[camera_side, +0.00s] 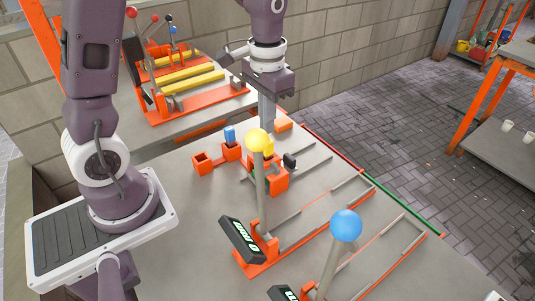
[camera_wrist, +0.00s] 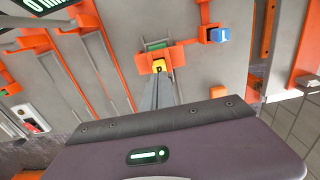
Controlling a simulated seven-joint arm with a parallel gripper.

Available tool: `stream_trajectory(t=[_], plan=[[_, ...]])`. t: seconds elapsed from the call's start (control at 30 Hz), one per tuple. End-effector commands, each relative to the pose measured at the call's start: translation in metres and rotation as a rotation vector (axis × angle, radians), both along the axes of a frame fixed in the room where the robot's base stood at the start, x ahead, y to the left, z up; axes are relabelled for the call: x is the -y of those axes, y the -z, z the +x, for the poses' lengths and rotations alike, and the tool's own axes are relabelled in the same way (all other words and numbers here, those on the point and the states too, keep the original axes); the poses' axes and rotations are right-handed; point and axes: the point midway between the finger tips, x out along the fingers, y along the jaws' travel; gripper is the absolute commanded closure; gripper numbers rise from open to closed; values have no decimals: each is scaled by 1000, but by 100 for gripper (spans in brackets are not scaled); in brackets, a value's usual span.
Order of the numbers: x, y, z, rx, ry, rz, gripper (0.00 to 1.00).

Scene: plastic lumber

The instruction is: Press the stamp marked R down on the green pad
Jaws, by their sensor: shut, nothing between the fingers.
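A small yellow stamp (camera_wrist: 159,66) with a dark mark sits at an orange holder (camera_wrist: 144,62) in the wrist view; I cannot read the letter. A green pad (camera_wrist: 157,45) lies just beyond it. A blue stamp (camera_wrist: 219,34) stands in an orange socket to the right. In the side view the blue stamp (camera_side: 229,134) is left of my gripper, and a black block (camera_side: 290,160) is to the right. The yellow stamp (camera_side: 269,147) is partly hidden by a yellow ball. My gripper (camera_side: 267,124) is shut and empty, its fingers pointing down close to the yellow stamp.
A lever with a yellow ball (camera_side: 257,139) rises in front of the stamping area. Another lever with a blue ball (camera_side: 346,225) stands nearer the camera. An empty-looking orange socket (camera_side: 203,163) is at left. Grey rails cross the table at right.

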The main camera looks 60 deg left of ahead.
Motion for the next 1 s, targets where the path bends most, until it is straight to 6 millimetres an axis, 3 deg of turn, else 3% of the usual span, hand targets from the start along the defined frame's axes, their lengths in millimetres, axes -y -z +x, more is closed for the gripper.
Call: stream_trajectory(t=[0.43,0.8,0.87,1.0], plan=[[0,-46,1,3,0,0,100],[1,-53,-1,5,0,0,100],[4,-62,-8,30,1,3,100],[20,-103,-60,181,3,12,100]])
